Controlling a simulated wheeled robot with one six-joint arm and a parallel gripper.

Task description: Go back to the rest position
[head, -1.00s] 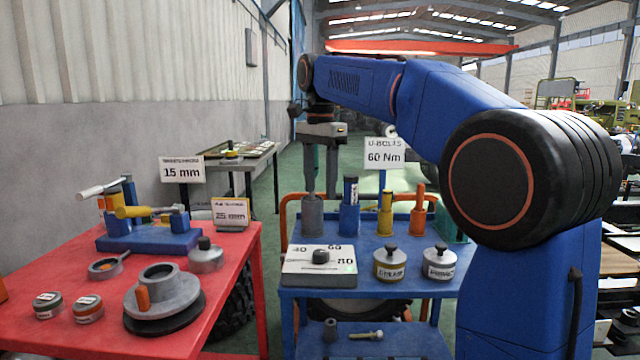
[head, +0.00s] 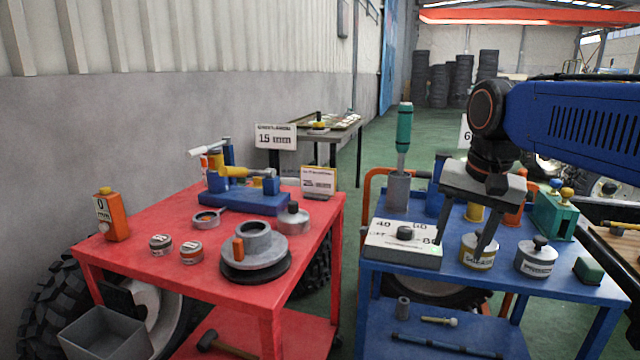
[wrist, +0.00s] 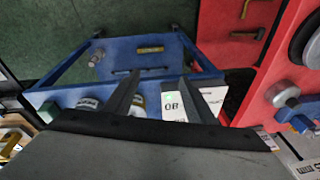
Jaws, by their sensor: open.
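My gripper (head: 461,244) hangs from the blue arm over the blue cart (head: 388,285) in the head view. Its two grey fingers point down, are apart and hold nothing. They are in front of the dial box (head: 385,238) and a round tin (head: 470,256); I cannot tell how far above the cart they are. In the wrist view the fingers (wrist: 160,78) are also apart, with the blue cart below. A teal-handled tool (head: 404,130) stands upright in a grey holder (head: 397,192), left of my gripper and apart from it.
A red table (head: 130,240) at left carries a blue vise fixture (head: 240,200), a grey flanged hub (head: 255,250) and small tins. A second tin (head: 535,260) and a green block (head: 588,270) sit on the cart's right. Green floor (head: 350,220) separates table and cart.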

